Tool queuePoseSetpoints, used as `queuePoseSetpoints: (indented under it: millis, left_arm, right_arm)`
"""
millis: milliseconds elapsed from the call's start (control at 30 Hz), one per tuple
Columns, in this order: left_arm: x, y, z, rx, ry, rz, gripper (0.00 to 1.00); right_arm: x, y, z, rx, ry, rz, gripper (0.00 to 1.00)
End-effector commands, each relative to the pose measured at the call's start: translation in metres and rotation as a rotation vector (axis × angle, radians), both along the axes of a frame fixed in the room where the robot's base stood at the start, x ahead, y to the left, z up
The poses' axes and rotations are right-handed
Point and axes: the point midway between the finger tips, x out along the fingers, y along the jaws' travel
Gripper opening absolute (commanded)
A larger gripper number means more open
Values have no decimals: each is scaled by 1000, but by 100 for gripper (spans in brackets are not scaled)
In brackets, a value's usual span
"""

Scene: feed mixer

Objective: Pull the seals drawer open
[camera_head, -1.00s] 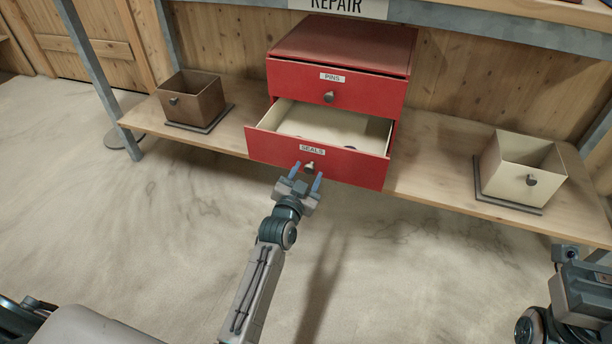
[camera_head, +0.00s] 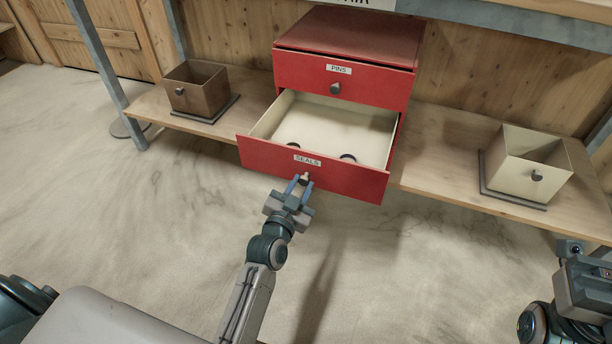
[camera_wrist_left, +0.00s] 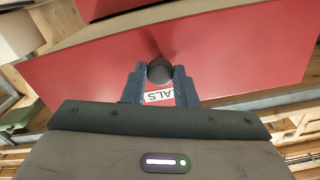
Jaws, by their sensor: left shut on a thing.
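The red seals drawer (camera_head: 345,181) is the lower one in the red cabinet (camera_head: 345,50) and stands well out. Its cream inside shows, with two small dark round things (camera_head: 347,157) near its front. My left gripper (camera_head: 299,186) is shut on the drawer's knob (camera_head: 305,177), below the SEALS label. In the left wrist view the blue fingers are on both sides of the dark round knob (camera_wrist_left: 160,71), against the red drawer front (camera_wrist_left: 240,60). My right gripper is not clearly in view; part of my right arm shows at the lower right.
The shut PINS drawer (camera_head: 375,88) is above. A brown bin (camera_head: 196,98) stands on the wooden shelf (camera_head: 433,150) at left, a cream bin (camera_head: 520,175) at right. The floor in front of the drawer is clear.

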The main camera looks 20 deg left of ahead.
Motion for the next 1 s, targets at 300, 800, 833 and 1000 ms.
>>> queuePoseSetpoints:
  millis: [300, 800, 833, 1000]
  left_arm:
    - [-3, 0, 0, 0, 1, -1, 0]
    - [-8, 0, 0, 0, 1, 0, 48]
    - [-10, 0, -1, 0, 2, 1, 48]
    - [-38, 1, -2, -1, 3, 1, 48]
  right_arm:
    - [0, 0, 0, 0, 1, -1, 0]
    - [0, 0, 0, 4, 0, -1, 0]
    - [0, 0, 0, 4, 0, -1, 0]
    - [0, 0, 0, 4, 0, -1, 0]
